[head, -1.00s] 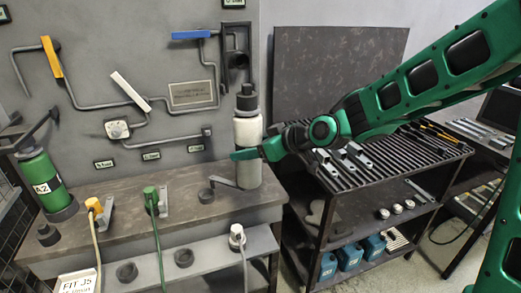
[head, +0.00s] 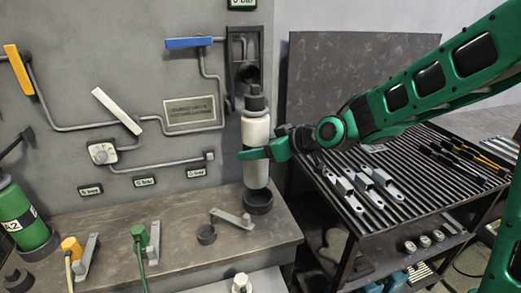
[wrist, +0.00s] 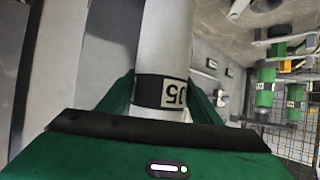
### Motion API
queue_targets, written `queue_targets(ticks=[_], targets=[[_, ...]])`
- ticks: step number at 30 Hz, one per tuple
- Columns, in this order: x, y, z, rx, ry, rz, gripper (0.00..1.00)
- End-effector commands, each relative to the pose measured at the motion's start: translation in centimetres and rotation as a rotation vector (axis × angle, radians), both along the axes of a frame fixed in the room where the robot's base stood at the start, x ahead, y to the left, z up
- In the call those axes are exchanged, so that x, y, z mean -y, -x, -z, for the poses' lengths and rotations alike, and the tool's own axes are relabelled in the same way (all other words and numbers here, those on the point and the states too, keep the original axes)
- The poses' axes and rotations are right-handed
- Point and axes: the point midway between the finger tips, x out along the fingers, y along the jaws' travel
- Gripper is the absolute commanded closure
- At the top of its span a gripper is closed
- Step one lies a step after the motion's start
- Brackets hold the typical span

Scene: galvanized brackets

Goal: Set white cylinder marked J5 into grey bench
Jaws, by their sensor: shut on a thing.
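The white cylinder (head: 256,130) is upright with a dark cap on top. In the wrist view its white body (wrist: 165,45) carries a black band with a "J5" label. My gripper (head: 262,153) is shut on the cylinder from the right. The grey bench (head: 160,250) lies below. A dark ring socket (head: 258,202) on the bench is directly under the cylinder. The lower end of the cylinder is at the ring's top edge. I cannot tell whether it is inside the ring or just above it.
A dark wall bracket (head: 243,70) stands behind the cylinder's top. A green cylinder (head: 17,215) stands at far left. A slatted cart (head: 400,165) is at right.

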Motion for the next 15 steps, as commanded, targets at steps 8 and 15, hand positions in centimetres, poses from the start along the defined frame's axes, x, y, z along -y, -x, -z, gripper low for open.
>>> queue_targets(ticks=[8, 15], targets=[[0.8, -0.4, 0.3, 0.004, -0.004, 0.012, 1.00], [1.2, -0.5, 1.6, 0.003, -0.004, 0.017, 1.00]])
